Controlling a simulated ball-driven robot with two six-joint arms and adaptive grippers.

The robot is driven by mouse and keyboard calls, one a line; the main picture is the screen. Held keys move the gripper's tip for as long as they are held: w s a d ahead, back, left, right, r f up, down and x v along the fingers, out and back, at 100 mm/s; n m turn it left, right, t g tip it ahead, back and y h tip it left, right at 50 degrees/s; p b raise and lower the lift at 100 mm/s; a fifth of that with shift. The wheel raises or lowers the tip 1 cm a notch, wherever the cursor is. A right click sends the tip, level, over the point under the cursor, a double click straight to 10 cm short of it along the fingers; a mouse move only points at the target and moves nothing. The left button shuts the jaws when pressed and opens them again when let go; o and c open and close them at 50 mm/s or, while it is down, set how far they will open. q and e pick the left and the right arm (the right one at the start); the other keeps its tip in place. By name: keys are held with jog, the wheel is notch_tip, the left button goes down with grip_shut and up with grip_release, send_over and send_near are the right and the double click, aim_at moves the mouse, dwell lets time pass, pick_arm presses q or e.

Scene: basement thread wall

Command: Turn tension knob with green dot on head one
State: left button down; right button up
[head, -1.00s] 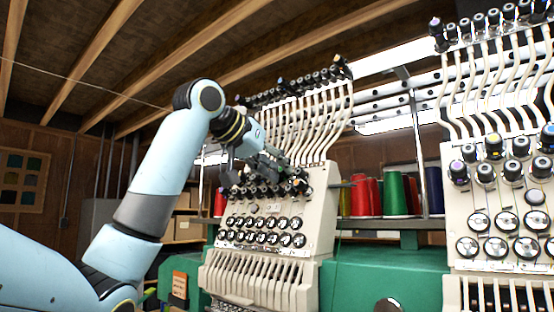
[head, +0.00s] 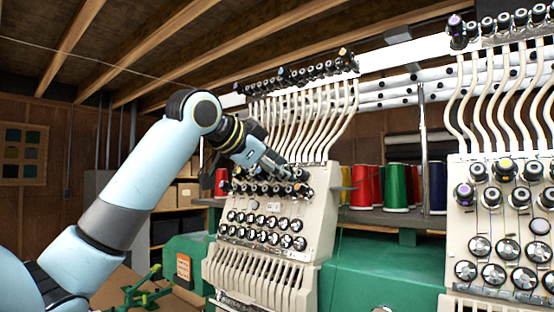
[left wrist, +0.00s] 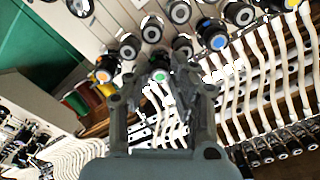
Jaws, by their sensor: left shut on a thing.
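The tension knob with the green dot (left wrist: 160,76) is dark with a pale face, and shows between the fingers of my left gripper (left wrist: 157,82) in the left wrist view. The gripper is shut on this knob. In the head view my left gripper (head: 284,174) reaches the upper knob rows of the left embroidery head (head: 318,215), and it hides the green-dot knob there. My right gripper is not in view.
Neighbouring knobs crowd the grip, including an orange-dot knob (left wrist: 103,75) and a blue-dot knob (left wrist: 217,41). White thread tubes (head: 300,120) rise above the panel. A second head (head: 502,220) stands right. Coloured thread cones (head: 395,187) stand between the heads.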

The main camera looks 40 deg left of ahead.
pick_arm(q)
jog(key=shift+r+m, duration=0.1)
jog(key=shift+m, duration=0.3)
jog(key=c, duration=1.2)
grip_release()
jog(key=shift+o, duration=0.2)
jog(key=v, duration=0.7)
jog(key=shift+s, duration=0.25)
